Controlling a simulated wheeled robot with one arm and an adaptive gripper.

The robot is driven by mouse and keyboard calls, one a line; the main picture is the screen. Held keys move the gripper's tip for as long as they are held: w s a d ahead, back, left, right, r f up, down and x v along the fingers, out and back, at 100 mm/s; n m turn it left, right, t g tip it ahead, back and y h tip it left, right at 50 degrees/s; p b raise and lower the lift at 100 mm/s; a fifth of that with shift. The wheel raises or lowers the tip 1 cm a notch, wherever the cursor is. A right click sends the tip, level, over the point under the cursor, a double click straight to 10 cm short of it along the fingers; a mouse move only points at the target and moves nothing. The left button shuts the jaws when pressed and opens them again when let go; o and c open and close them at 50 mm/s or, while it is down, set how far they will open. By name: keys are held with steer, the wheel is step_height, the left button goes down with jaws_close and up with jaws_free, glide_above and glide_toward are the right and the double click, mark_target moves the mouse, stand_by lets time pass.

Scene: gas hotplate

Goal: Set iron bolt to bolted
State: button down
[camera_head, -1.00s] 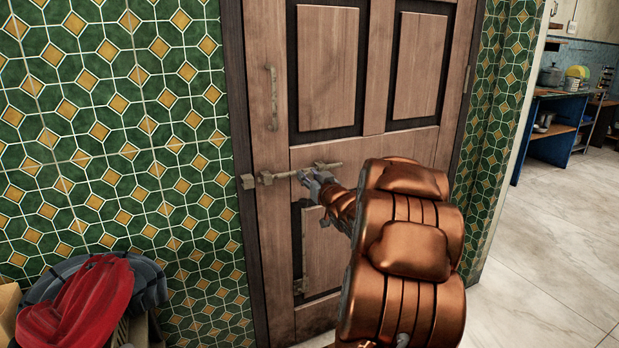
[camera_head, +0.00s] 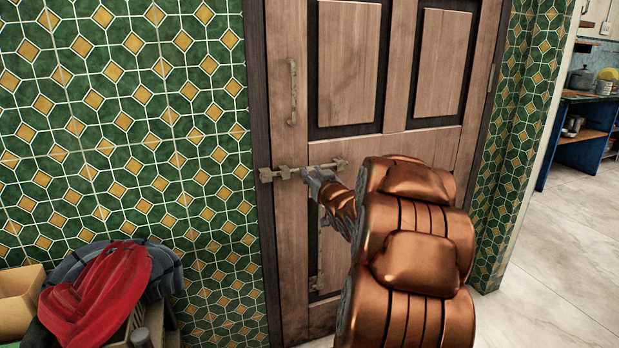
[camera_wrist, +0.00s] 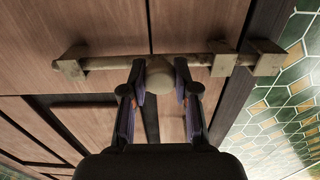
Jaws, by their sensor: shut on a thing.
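The iron bolt (camera_head: 300,171) is a horizontal rod in brackets across the brown wooden door (camera_head: 345,66). It also shows in the wrist view (camera_wrist: 110,63). Its round knob (camera_wrist: 160,74) sits between the fingers of my gripper (camera_wrist: 160,88), which is shut on it. In the head view my gripper (camera_head: 313,178) is at the middle of the bolt, and the knob is hidden. The end bracket (camera_wrist: 267,57) is on the door frame at the tiled side. The rod appears to reach this bracket; how deep it sits inside cannot be told.
A vertical door handle (camera_head: 293,92) is above the bolt. A green tiled wall (camera_head: 120,130) stands left of the door. A red cloth (camera_head: 100,295) and a box (camera_head: 18,300) are at the lower left. Open floor (camera_head: 555,250) and a blue shelf (camera_head: 590,125) are at right.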

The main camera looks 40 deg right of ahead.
steer(key=shift+w+a, duration=0.1)
steer(key=shift+a, duration=0.1)
steer(key=c, duration=1.1)
jaws_free()
steer(key=shift+w+a, duration=0.1)
steer(key=shift+o, duration=1.3)
steer(key=shift+s, duration=0.65)
steer(key=v, duration=1.1)
